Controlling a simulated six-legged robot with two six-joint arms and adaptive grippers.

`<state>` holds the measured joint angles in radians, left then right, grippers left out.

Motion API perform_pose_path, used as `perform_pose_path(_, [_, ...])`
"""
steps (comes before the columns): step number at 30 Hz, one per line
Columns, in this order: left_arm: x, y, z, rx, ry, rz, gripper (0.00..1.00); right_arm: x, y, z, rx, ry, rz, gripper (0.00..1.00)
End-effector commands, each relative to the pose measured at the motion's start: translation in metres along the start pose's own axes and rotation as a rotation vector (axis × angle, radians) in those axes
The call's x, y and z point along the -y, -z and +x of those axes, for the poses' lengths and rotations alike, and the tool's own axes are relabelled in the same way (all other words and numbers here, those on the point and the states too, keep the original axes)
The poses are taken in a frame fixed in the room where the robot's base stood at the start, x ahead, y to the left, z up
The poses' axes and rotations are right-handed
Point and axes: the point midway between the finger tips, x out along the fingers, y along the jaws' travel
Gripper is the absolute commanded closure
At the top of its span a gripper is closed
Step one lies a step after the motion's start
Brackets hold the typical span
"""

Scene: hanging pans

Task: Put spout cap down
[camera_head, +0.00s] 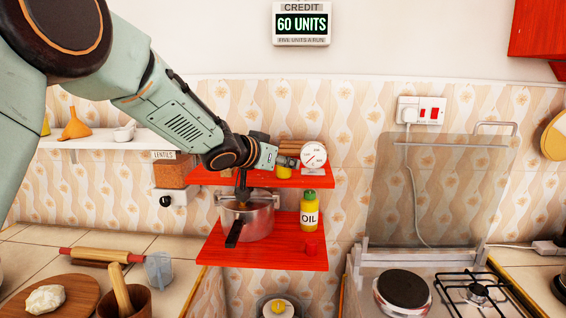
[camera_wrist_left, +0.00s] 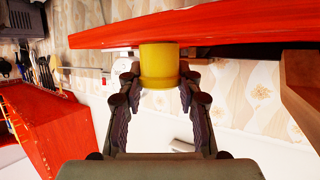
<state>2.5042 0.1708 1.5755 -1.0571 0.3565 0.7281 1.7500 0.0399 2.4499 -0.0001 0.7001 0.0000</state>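A small yellow cylinder (camera_wrist_left: 158,66), which may be the spout cap, is between the fingertips of my left gripper (camera_wrist_left: 159,82). The fingertips appear to press on both its sides. In the wrist view it meets the red shelf edge (camera_wrist_left: 230,22); I cannot tell whether it rests on the shelf. In the head view my left gripper (camera_head: 291,161) is at the upper red shelf (camera_head: 318,182), with yellow (camera_head: 284,173) showing just below it. My right gripper is out of view.
A dial scale (camera_head: 313,156) stands right beside my left gripper. On the lower shelf are a yellow oil bottle (camera_head: 309,210) and a metal pot (camera_head: 250,218), its dark handle pointing forward. A hob (camera_head: 430,290) with a raised glass lid stands at right. The lower shelf's front right has free room.

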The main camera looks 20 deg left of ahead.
Motion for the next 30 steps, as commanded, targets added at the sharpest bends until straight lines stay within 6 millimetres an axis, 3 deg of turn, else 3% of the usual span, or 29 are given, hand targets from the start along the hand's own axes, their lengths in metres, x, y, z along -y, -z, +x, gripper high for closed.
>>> perform_pose_path(6, [0.000, 0.000, 0.000, 0.000, 0.000, 0.000, 0.45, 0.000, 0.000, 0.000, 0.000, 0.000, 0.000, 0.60])
perform_pose_path(17, [0.000, 0.004, -0.002, -0.001, 0.000, 0.001, 0.44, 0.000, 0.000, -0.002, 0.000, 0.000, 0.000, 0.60])
perform_pose_path(23, [0.001, 0.003, -0.028, -0.002, 0.001, -0.003, 0.44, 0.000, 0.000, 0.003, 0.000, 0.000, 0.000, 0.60])
perform_pose_path(30, [0.001, 0.004, -0.073, -0.004, 0.001, -0.005, 0.44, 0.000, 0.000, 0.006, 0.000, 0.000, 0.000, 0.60])
